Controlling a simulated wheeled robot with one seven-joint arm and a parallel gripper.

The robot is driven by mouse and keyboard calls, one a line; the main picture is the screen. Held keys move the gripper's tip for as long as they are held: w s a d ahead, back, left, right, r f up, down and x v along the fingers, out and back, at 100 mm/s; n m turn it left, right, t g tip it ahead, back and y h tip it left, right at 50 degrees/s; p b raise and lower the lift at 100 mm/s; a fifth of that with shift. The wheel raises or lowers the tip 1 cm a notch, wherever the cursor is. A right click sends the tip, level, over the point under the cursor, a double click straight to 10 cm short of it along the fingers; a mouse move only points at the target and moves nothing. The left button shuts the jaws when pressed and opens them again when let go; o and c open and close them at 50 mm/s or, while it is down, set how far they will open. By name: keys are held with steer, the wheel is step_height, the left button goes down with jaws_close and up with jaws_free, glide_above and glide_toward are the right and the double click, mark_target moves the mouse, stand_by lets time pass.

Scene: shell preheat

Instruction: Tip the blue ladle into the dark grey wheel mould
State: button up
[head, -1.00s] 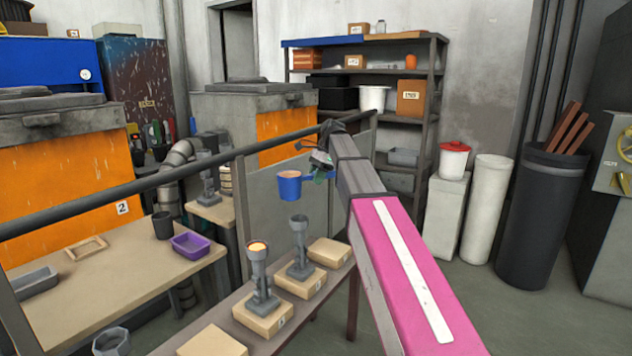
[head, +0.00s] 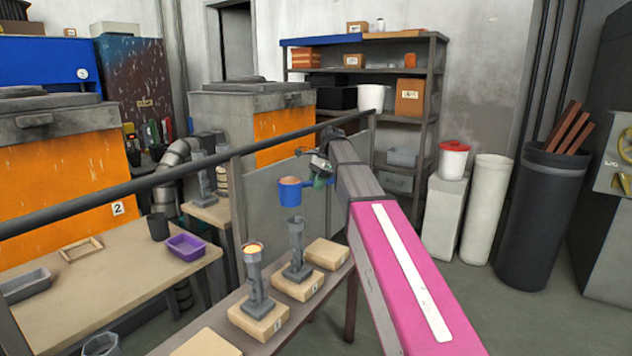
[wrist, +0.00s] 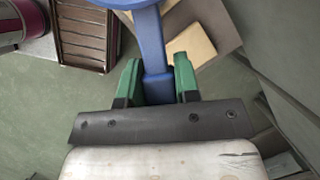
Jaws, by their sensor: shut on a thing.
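The blue ladle (head: 290,194) hangs upright in the head view with orange-brown contents at its top. Its blue handle (wrist: 154,60) runs between the green fingers of my gripper (wrist: 157,75), which is shut on it. In the head view my gripper (head: 322,181) is just right of the ladle. A grey mould (head: 296,252) with an open, dark cup stands just below the ladle on a wooden block; the ladle is apart from it. A second grey mould (head: 257,290), front left, has a pale orange fill in its cup. I cannot tell which is the wheel mould.
The moulds stand on a narrow bench with a bare wooden block (head: 327,253) to the right. A dark rail (head: 190,172) runs behind them. A purple tray (head: 185,247) and a dark cup (head: 158,227) are on the left table.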

steer(key=shift+s+f, duration=0.1)
steer(key=shift+f, duration=0.7)
steer(key=shift+t+y, duration=0.4)
steer(key=shift+t, duration=0.4)
steer(key=shift+w+a, duration=0.1)
steer(key=shift+w, duration=0.1)
steer(key=n+t+y, duration=0.1)
steer(key=t, duration=0.1)
steer(key=shift+s+t, duration=0.1)
steer(key=shift+t, duration=0.3)
steer(key=t+y, duration=0.1)
steer(key=t, duration=0.1)
steer(key=shift+f+n+t+y, duration=0.1)
steer(key=shift+n+t+y, duration=0.3)
steer(key=shift+s+t+y, duration=0.1)
steer(key=shift+t+y, duration=0.3)
steer(key=shift+t, duration=0.3)
steer(key=shift+n+t+y, duration=0.3)
steer(key=shift+n+t, duration=0.1)
steer(key=shift+t, duration=0.2)
steer(key=shift+s+d+r+n+t+y, duration=0.2)
steer(key=shift+s+n+t+y, duration=0.1)
steer(key=shift+t+y, duration=0.45)
steer(key=shift+s+d+r+n+t+y, duration=0.15)
steer(key=shift+s+n+t+y, duration=0.15)
steer(key=shift+t+y, duration=0.45)
stand_by(0.9)
